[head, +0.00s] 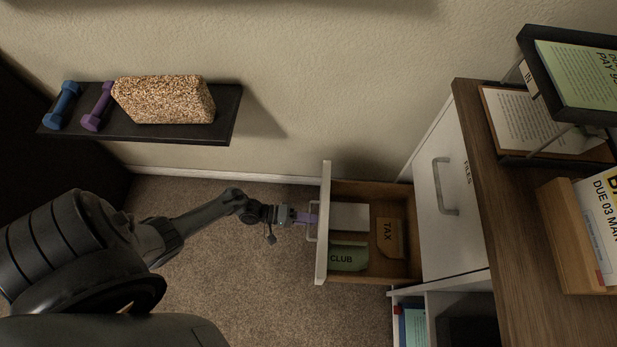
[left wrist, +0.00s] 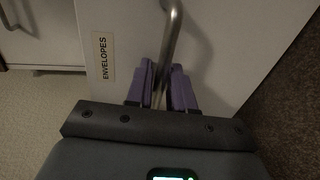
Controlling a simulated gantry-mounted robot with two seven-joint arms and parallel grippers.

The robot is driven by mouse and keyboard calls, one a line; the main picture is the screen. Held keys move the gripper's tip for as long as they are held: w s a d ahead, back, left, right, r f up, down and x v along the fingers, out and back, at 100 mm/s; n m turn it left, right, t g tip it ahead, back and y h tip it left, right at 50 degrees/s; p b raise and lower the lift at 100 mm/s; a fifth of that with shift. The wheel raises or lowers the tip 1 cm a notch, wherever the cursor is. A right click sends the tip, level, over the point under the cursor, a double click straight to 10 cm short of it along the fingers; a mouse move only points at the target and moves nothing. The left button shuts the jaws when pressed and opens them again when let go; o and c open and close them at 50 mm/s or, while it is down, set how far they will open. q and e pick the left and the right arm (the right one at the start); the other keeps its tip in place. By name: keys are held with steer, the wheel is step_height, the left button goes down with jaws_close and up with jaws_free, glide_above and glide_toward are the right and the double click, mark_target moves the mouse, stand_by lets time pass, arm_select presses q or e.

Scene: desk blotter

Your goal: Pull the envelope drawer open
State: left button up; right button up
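The envelope drawer (head: 324,225) stands pulled out from the white cabinet in the head view. Inside it are a white envelope (head: 349,217), a green one marked CLUB (head: 347,257) and a tan one marked TAX (head: 389,238). In the left wrist view the white drawer front (left wrist: 122,25) bears an ENVELOPES label (left wrist: 104,58). My left gripper (head: 308,218) is at the drawer's metal handle (left wrist: 170,35). Its purple fingers (left wrist: 162,88) lie close on both sides of the handle bar, shut on it. My right gripper is in neither view.
A FILES drawer (head: 447,200) is shut beside the open drawer. A desk top (head: 497,215) with paper trays stands at the right. A wall shelf (head: 226,115) with dumbbells and a speckled block hangs at upper left. Carpet (head: 270,285) lies clear below.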

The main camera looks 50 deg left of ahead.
arm_select(q)
steer(key=shift+o, duration=0.3)
steer(key=p+v, duration=0.2)
steer(key=v, duration=0.9)
steer(key=shift+p, duration=0.3)
